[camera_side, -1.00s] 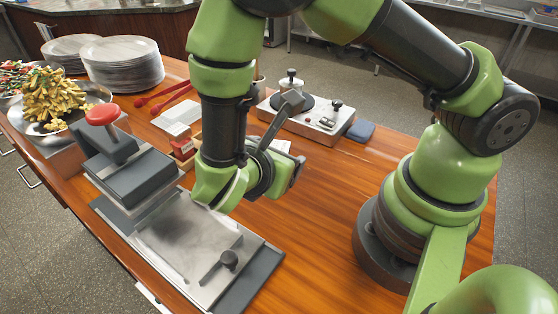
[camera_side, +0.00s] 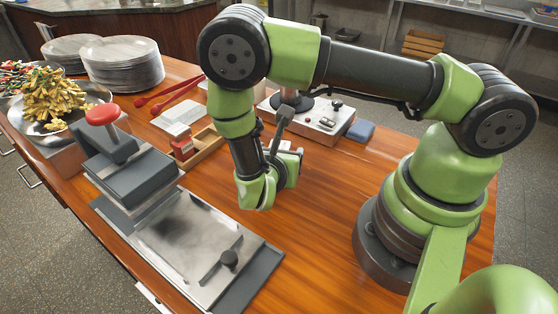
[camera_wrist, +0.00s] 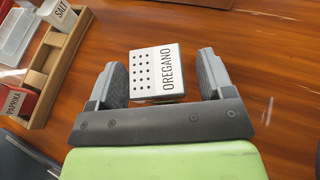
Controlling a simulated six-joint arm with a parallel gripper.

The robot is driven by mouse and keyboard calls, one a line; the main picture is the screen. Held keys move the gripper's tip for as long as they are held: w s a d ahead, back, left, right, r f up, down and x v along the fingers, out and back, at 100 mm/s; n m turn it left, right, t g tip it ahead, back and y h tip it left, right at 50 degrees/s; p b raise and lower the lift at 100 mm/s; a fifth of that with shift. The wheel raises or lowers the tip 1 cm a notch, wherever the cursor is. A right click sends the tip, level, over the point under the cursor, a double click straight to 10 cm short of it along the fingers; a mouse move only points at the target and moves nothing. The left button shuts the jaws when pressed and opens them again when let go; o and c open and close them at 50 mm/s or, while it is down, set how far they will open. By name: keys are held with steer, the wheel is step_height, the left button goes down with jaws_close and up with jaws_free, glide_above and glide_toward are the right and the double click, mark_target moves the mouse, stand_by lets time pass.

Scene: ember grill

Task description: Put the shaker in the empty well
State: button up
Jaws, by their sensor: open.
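The oregano shaker (camera_wrist: 157,72), a white box with a dotted lid, lies in the wrist view between the two fingers of my gripper (camera_wrist: 162,64). The fingers are open, with gaps visible beside the shaker. The wooden rack (camera_wrist: 68,62) is to the left. It holds the salt shaker (camera_wrist: 57,14) at its upper end and the red paprika shaker (camera_wrist: 18,100) at its lower end, with an empty well (camera_wrist: 47,58) between them. In the side view my gripper (camera_side: 290,165) is right of the rack (camera_side: 210,150); I cannot clearly make out the oregano shaker there.
A press with a red knob (camera_side: 102,115) and a flat metal plate (camera_side: 185,245) stand at the front left. A grey appliance (camera_side: 325,120) and a blue pad (camera_side: 361,130) are behind my gripper. Bare wood lies right of the gripper.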

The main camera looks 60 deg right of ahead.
steer(key=shift+w+d+f, duration=0.15)
steer(key=shift+d+f, duration=0.05)
steer(key=shift+d, duration=0.15)
steer(key=c, duration=1.1)
steer(key=shift+c, duration=0.2)
steer(key=shift+r, duration=0.1)
step_height(320, 180, up, 9)
steer(key=shift+f, duration=0.1)
step_height(320, 180, up, 8)
steer(key=w+a+n+t+y, duration=0.2)
steer(key=w+n+t, duration=0.1)
steer(key=s+f+m+g, duration=0.1)
steer(key=f, duration=0.1)
steer(key=s+d+f+g+h, duration=0.1)
steer(key=f, duration=0.1)
steer(key=d+f+m+h, duration=0.1)
steer(key=f, duration=0.1)
steer(key=shift+s+f+m+g, duration=0.3)
steer(key=shift+s+f+g, duration=0.1)
step_height(320, 180, down, 5)
steer(key=shift+s+f, duration=0.1)
steer(key=shift+s, duration=0.05)
steer(key=shift+f, duration=2.35)
